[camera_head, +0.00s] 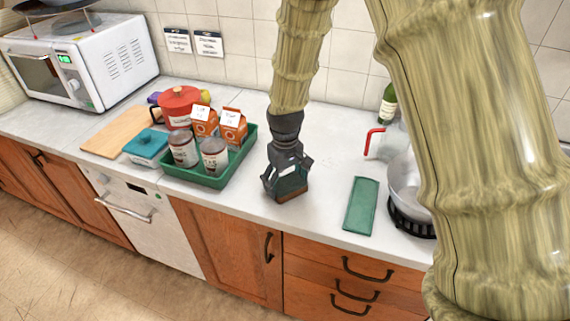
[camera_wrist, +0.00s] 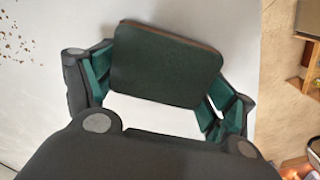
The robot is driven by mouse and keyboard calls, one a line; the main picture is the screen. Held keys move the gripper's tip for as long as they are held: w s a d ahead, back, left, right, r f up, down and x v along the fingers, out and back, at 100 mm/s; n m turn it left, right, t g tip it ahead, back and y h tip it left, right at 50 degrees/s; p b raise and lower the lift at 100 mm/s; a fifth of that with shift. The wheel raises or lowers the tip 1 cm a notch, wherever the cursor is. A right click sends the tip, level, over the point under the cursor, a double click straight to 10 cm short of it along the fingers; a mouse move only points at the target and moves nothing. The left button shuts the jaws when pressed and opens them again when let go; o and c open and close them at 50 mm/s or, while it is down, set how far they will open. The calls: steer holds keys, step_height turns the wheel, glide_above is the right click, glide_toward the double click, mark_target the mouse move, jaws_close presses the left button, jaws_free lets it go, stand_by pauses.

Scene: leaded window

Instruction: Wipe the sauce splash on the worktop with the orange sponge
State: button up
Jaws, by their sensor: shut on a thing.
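My gripper (camera_head: 286,178) is shut on a sponge (camera_head: 294,188), over the worktop (camera_head: 325,205) just right of the green tray. The sponge has a dark green upper face and a brownish-orange lower layer. In the wrist view the sponge (camera_wrist: 165,65) sits between the teal finger pads, its dark green face toward the camera and a thin orange-brown edge showing. I cannot tell whether its underside touches the worktop. The sauce splash (camera_wrist: 12,40) shows as scattered brown specks at the upper left of the wrist view, apart from the sponge. I cannot make it out in the head view.
The green tray (camera_head: 205,180) holds jars and orange cartons. A red pot (camera_head: 180,104), cutting board (camera_head: 112,134) and microwave (camera_head: 85,60) stand left. Worktop between gripper and cloth is clear.

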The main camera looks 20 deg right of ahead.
mark_target(285, 183)
steer(key=shift+s+a, duration=0.25)
steer(key=shift+s, duration=0.05)
steer(key=shift+s+r+p, duration=0.15)
steer(key=shift+r+p, duration=0.2)
steer(key=shift+p, duration=0.2)
step_height(285, 183, up, 2)
steer(key=shift+p, duration=0.35)
step_height(285, 183, up, 5)
steer(key=p, duration=0.4)
steer(key=shift+r+p, duration=0.2)
steer(key=shift+p, duration=0.1)
steer(key=shift+f, duration=0.1)
